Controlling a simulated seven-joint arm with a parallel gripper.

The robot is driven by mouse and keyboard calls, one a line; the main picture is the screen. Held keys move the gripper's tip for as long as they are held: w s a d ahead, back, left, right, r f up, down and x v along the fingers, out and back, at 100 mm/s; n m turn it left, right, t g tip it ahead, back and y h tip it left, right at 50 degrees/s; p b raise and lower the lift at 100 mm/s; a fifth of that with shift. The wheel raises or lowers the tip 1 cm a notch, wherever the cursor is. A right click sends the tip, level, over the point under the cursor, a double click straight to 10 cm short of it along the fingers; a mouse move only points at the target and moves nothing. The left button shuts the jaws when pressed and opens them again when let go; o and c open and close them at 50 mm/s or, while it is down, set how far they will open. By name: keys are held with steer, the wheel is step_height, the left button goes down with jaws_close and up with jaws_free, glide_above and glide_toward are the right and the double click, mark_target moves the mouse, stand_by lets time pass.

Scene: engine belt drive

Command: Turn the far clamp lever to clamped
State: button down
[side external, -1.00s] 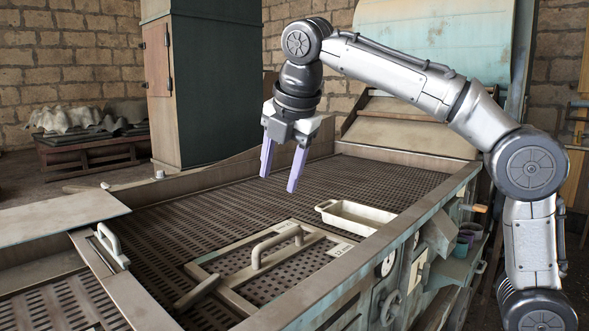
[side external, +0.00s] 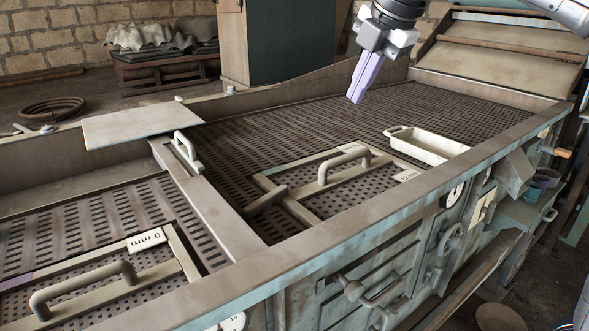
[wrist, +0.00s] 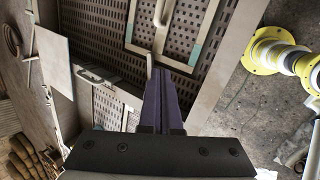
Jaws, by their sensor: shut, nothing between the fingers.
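A pale upright lever-like handle (side external: 187,150) stands at the far end of the crossbeam between the two screen sections. It also shows in the wrist view (wrist: 90,76). A darker, tilted lever (side external: 266,200) sits at the beam's near end; in the wrist view it (wrist: 149,66) appears just beyond my fingertips. I cannot tell from their shape which position counts as clamped. My gripper (side external: 356,96) is shut and empty, its purple fingers pointing down above the rear screen deck, apart from both levers. In the wrist view the fingers (wrist: 160,76) lie together.
A framed screen panel with a raised handle (side external: 343,164) lies on the deck, and a labelled one (side external: 90,280) lies at front left. A white tray (side external: 428,145) sits near the right rim. A flat plate (side external: 140,124) lies by the far lever. The rear deck is clear.

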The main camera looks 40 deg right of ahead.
steer(key=w+a+f+n+g+y, duration=0.1)
steer(key=w+a+f+n+y, duration=0.1)
steer(key=a+f+y, duration=0.45)
steer(key=m, duration=0.2)
glide_toward(255, 209)
steer(key=f, duration=0.2)
steer(key=s+a+f, duration=0.1)
steer(key=f, duration=0.1)
steer(key=s+f, duration=0.1)
steer(key=f, duration=0.1)
steer(key=shift+a+f, duration=0.2)
steer(key=shift+a, duration=0.15)
steer(key=shift+w+a+r, duration=0.1)
steer(key=shift+w+a, duration=0.1)
steer(key=shift+w, duration=0.9)
steer(key=shift+w+a, duration=0.2)
steer(key=shift+w, duration=0.55)
steer(key=shift+w, duration=0.1)
steer(key=shift+w+a+r, duration=0.1)
steer(key=shift+w+a, duration=0.45)
steer(key=shift+a, duration=0.1)
